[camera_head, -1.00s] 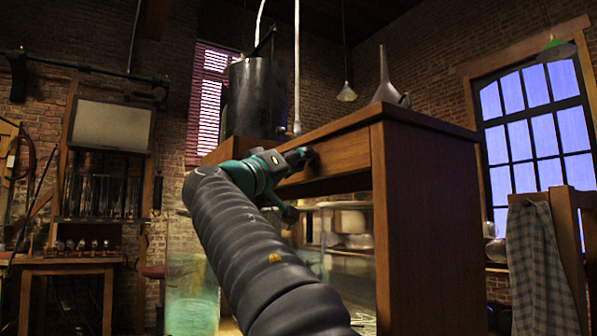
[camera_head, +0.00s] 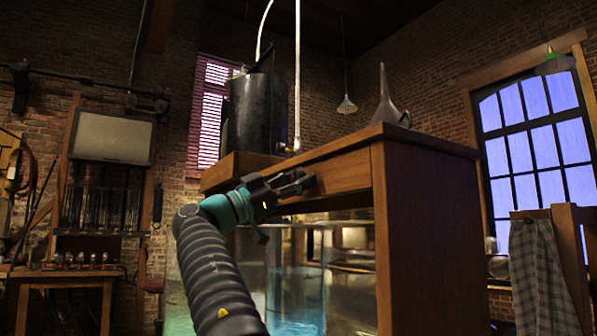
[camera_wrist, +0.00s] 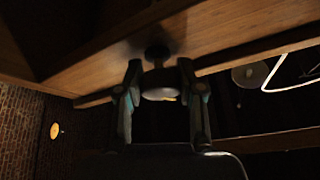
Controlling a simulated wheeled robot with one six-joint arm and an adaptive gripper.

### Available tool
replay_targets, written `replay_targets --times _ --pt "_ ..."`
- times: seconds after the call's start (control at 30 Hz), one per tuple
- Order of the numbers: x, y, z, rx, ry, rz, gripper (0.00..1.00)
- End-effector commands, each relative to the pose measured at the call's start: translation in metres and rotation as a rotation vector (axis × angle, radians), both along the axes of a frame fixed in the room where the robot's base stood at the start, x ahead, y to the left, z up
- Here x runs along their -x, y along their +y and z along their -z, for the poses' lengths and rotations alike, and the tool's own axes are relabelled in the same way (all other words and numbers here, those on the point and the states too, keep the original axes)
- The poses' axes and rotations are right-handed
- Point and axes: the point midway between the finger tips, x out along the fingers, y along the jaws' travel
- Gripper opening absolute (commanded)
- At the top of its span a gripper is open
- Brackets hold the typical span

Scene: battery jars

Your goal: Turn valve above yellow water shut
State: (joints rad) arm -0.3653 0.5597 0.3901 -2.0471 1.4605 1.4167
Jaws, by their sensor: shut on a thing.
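My gripper (camera_head: 300,182) is at the wooden drawer front (camera_head: 342,172) of the tall cabinet. In the wrist view its two fingers (camera_wrist: 158,88) are on either side of a round knob (camera_wrist: 158,94) with a dark stem, attached to the wood, and are shut on it. The knob is hidden by the fingers in the head view. Glass jars (camera_head: 350,295) stand under the drawer, with bluish-green water (camera_head: 295,312) low down. I cannot pick out yellow water or a valve above it.
A dark metal tank (camera_head: 255,112) and a grey funnel (camera_head: 386,108) stand on the cabinet top. The cabinet's side panel (camera_head: 430,240) closes off the right. A chair with a checked cloth (camera_head: 540,275) is farther right. A bench (camera_head: 65,272) stands at the left.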

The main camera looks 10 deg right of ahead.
Motion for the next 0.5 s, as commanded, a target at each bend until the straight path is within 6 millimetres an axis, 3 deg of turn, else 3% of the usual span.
replay_targets --times 0.5 --pt "-0.0001 0.0001 -0.0031 -0.095 -0.3 -0.001 0.03"
